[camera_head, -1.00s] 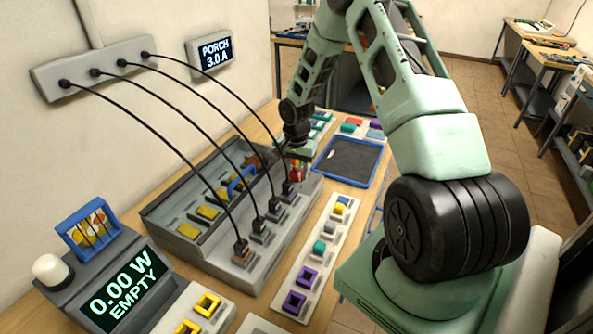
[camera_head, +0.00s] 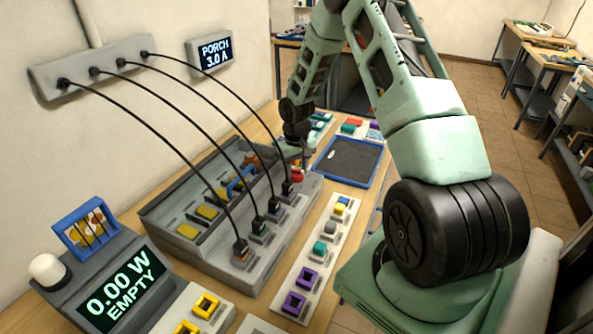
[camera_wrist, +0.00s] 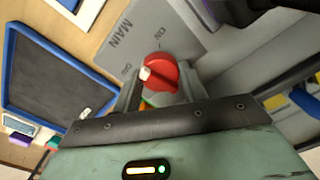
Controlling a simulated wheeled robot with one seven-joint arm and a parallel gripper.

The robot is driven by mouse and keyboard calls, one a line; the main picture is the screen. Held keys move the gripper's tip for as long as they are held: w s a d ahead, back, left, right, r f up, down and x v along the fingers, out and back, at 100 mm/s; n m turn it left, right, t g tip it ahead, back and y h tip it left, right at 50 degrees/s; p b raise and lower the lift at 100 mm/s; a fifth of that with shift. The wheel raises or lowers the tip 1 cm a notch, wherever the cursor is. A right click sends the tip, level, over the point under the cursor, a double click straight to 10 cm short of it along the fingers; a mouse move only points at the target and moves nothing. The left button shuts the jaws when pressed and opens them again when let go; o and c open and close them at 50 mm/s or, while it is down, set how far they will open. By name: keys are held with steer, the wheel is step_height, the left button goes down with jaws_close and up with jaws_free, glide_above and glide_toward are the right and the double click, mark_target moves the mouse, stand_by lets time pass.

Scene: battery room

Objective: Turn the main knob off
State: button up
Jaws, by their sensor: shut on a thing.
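The red main knob (camera_wrist: 163,72) sits on a grey panel marked MAIN in the wrist view, and its red shows at the far right end of the grey battery case in the head view (camera_head: 297,174).
Black cables (camera_head: 180,128) arch from the wall strip to plugs on the case (camera_head: 220,262). A blue-rimmed tray (camera_head: 348,160) lies right of the gripper. A display (camera_head: 120,292) reads 0.00 W EMPTY. A white strip (camera_head: 318,262) with coloured blocks lies in front of the case.

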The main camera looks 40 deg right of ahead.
steer(key=n, duration=0.6)
steer(key=shift+w+r, duration=0.1)
steer(key=shift+n, duration=0.3)
stand_by(0.3)
steer(key=o, duration=1)
steer(key=shift+c, duration=0.2)
step_height(320, 180, up, 17)
steer(key=b, duration=0.3)
steer(key=shift+r, duration=0.15)
